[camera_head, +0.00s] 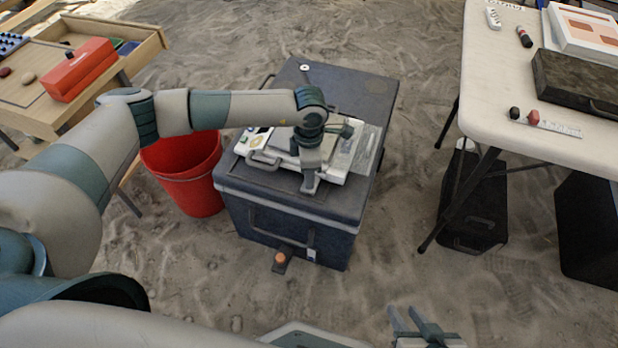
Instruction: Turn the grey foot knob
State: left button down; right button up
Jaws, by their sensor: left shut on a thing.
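A white, flat device (262,158) with a handle at its front left lies on top of a dark blue-grey case (340,205). My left gripper (310,184) reaches down from the left to the front edge of this device. It is shut on a small grey part there, which looks like the grey foot knob; the fingers hide most of it, so its turn angle cannot be told. My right gripper (411,322) is at the bottom edge of the view, apart from the case, with its fingers spread and nothing between them.
A red bucket (185,185) stands left of the case, under my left arm. A wooden table with a red box (80,68) is at the upper left. A white table (478,90) with tools is at the right, with black cases beneath. Sand between case and white table is clear.

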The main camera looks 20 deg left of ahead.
pick_arm(q)
jog(key=shift+m, duration=0.5)
pick_arm(e)
jog(key=shift+w+a+r+t, duration=0.3)
jog(key=shift+w+a+t, duration=0.05)
jog(key=shift+a+t, duration=0.1)
pick_arm(q)
jog(key=c, duration=1.6)
grip_release()
jog(key=shift+r, duration=0.1)
